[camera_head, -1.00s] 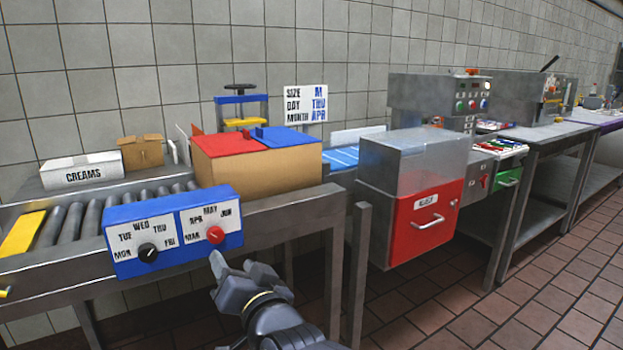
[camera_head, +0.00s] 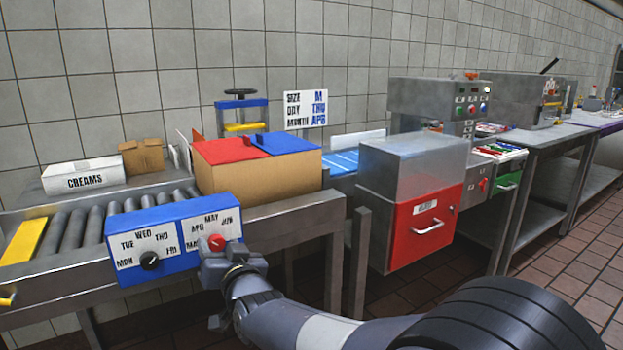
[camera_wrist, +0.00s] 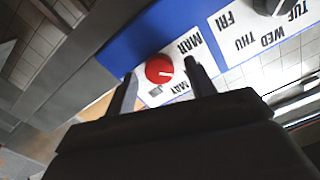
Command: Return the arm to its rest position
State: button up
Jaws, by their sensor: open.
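My gripper (camera_head: 222,252) is in front of the right dial of the blue control box, close to its red knob (camera_head: 216,243). In the wrist view my gripper (camera_wrist: 160,85) has its two fingers apart, with the red knob (camera_wrist: 159,68) showing between them. I cannot tell whether a finger touches the knob. The blue box (camera_head: 176,205) carries a month dial on the right and a weekday dial with a black knob (camera_head: 149,261) on the left. My arm reaches in from the lower right of the head view.
The box sits at the front edge of a roller conveyor (camera_head: 88,222). A red-fronted cabinet (camera_head: 425,228) is to the right. A sign (camera_head: 306,108) reads M, THU, APR. Open tiled floor (camera_head: 560,270) lies at right.

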jog(key=n+p, duration=0.4)
jog(key=p, duration=0.1)
jog(key=shift+r+n, duration=0.2)
jog(key=shift+n, duration=0.2)
jog(key=shift+s+n+p, duration=0.15)
jog(key=shift+n+p, duration=0.45)
jog(key=shift+p, duration=0.15)
jog(key=v, duration=1)
jog(key=shift+s+f, duration=0.2)
jog(key=shift+s, duration=0.05)
jog(key=shift+d, duration=0.15)
